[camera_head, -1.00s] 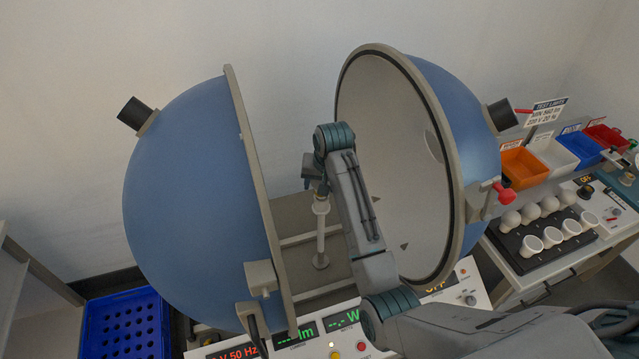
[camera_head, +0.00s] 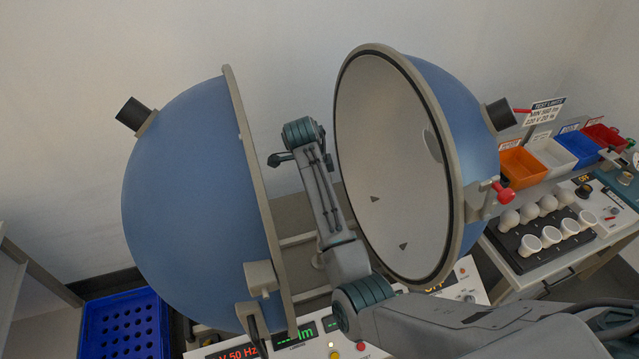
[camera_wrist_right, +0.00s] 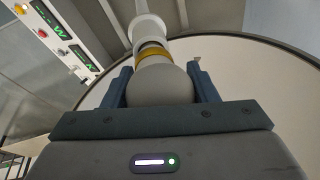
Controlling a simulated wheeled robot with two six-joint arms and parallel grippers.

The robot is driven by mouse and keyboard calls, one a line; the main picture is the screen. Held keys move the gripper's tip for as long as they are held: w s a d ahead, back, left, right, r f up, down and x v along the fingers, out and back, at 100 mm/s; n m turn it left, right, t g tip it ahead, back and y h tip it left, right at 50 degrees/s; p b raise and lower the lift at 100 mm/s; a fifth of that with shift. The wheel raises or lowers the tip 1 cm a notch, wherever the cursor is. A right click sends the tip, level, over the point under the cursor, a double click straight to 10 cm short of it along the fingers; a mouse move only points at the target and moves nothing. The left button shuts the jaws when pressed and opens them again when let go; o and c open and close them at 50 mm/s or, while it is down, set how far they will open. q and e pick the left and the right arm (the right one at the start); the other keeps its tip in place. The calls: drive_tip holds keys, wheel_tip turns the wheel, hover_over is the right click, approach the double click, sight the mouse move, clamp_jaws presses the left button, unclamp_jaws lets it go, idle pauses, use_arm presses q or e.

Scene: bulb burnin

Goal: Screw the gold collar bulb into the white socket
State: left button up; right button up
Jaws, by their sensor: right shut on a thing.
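The gold collar bulb (camera_wrist_right: 160,86) is between the two fingers of my right gripper (camera_wrist_right: 160,74) in the right wrist view, its round grey-white globe towards the palm. Its gold collar (camera_wrist_right: 154,53) points away from the palm, at the white socket (camera_wrist_right: 148,27). Collar and socket look nearly in line, with a narrow grey band between them; I cannot tell how far the bulb sits in the socket. In the head view my right arm reaches between the sphere halves and hides the bulb and socket. My left gripper is in neither view.
The blue sphere halves (camera_head: 190,190) and (camera_head: 470,130) stand open on both sides of my arm. A meter panel (camera_head: 310,340) lies in front. A bulb tray (camera_head: 530,255) and coloured bins (camera_head: 522,168) stand at right; a blue crate (camera_head: 125,322) is at lower left.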

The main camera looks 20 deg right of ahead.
drive_tip(key=m, duration=0.2)
drive_tip(key=m+g, duration=0.1)
drive_tip(key=m, duration=0.1)
drive_tip(key=shift+s+d+f, duration=0.15)
drive_tip(key=o, duration=0.9)
drive_tip(key=shift+d, duration=0.1)
drive_tip(key=shift+c, duration=0.2)
drive_tip(key=shift+d, duration=0.2)
